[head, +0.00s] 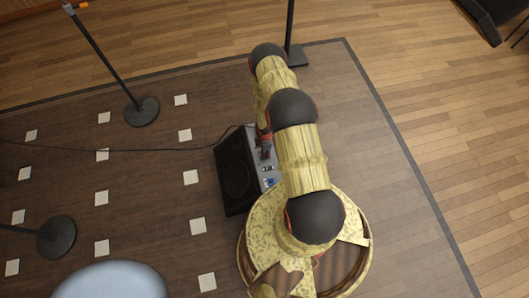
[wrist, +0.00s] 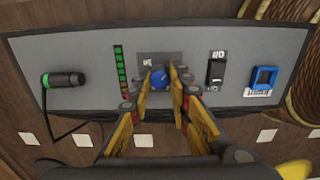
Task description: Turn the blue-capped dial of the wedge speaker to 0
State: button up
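The wedge speaker (head: 236,172) stands on the dark floor, its control panel facing my base; the panel (wrist: 78,102) fills the wrist view. The blue-capped dial (wrist: 160,79) sits near the middle of the panel. My gripper (wrist: 161,76) has one fingertip on each side of the dial, very close to it. I cannot tell whether both fingertips touch it. The darker label plate (wrist: 158,57) behind the dial is partly covered by the fingers, and no dial reading is legible. In the head view my gripper (head: 265,148) reaches down to the panel.
On the panel are a plugged-in cable connector (wrist: 63,80), a level-light strip (wrist: 121,70), a black rocker switch (wrist: 216,72) and a blue-framed socket (wrist: 263,78). A microphone stand base (head: 142,111) and a cable (head: 110,150) lie left of the speaker.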

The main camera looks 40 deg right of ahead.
jog(key=o, duration=0.5)
jog(key=shift+r, duration=5.9)
jog(key=shift+r, duration=0.1)
